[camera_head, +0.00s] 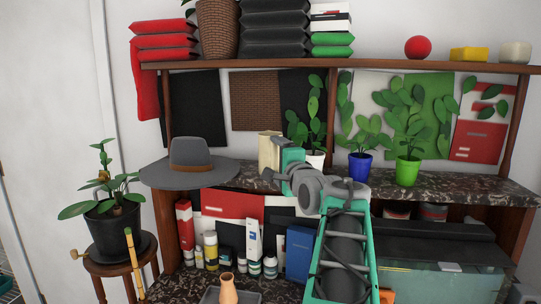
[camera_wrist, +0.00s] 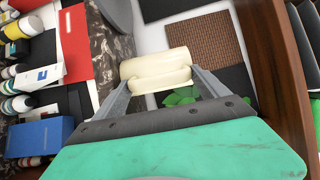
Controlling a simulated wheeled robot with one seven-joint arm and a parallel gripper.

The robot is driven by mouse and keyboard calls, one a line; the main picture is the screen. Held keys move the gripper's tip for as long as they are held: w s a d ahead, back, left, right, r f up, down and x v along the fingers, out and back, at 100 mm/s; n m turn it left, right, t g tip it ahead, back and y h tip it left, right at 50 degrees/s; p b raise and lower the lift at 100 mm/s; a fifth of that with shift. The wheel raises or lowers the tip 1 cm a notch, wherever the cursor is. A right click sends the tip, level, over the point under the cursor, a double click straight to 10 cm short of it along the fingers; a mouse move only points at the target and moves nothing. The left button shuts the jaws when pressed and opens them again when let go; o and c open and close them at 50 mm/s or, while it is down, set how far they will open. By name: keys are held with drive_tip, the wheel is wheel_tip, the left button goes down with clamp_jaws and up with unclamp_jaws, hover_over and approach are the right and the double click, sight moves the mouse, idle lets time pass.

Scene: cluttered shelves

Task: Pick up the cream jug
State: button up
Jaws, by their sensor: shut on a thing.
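The cream jug (camera_wrist: 157,70) is a pale, rounded vessel between my two fingers in the wrist view. My gripper (camera_wrist: 160,82) is shut on it, with one finger on either side. In the head view the jug (camera_head: 268,150) shows at the left end of my gripper (camera_head: 272,168), partly hidden by my green and grey wrist. It is at the middle marble shelf, right of the grey hat. I cannot tell whether it touches the shelf.
A grey hat (camera_head: 190,160) lies to the left on the marble shelf (camera_head: 385,190). A white-potted plant (camera_head: 313,125), a blue pot (camera_head: 360,165) and a green pot (camera_head: 407,172) stand to the right. Bottles and boxes crowd below. The upper shelf (camera_head: 290,64) runs overhead.

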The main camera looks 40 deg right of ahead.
drive_tip(key=c, duration=0.8)
drive_tip(key=shift+r, duration=0.1)
